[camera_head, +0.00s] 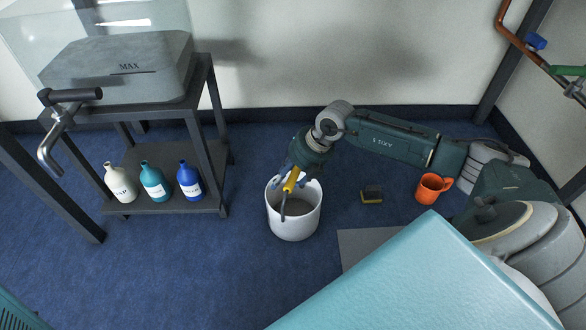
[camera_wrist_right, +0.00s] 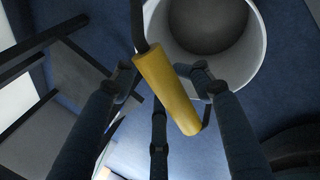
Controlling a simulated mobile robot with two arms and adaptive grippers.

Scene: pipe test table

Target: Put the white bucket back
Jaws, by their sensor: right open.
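The white bucket (camera_head: 294,226) stands upright on the blue floor, right of the sink stand. Its yellow handle grip (camera_head: 291,181) is raised above the rim. My right gripper (camera_head: 292,178) is above the bucket, with its fingers on either side of the grip. The inside of the bucket looks empty. My left gripper is not in view.
A sink stand (camera_head: 165,178) at left holds several bottles (camera_head: 155,184) on its lower shelf. A sponge (camera_head: 371,194) and an orange mug (camera_head: 431,188) are on the floor at right. A grey mat (camera_head: 363,243) lies near the bucket. Floor left of the bucket is clear.

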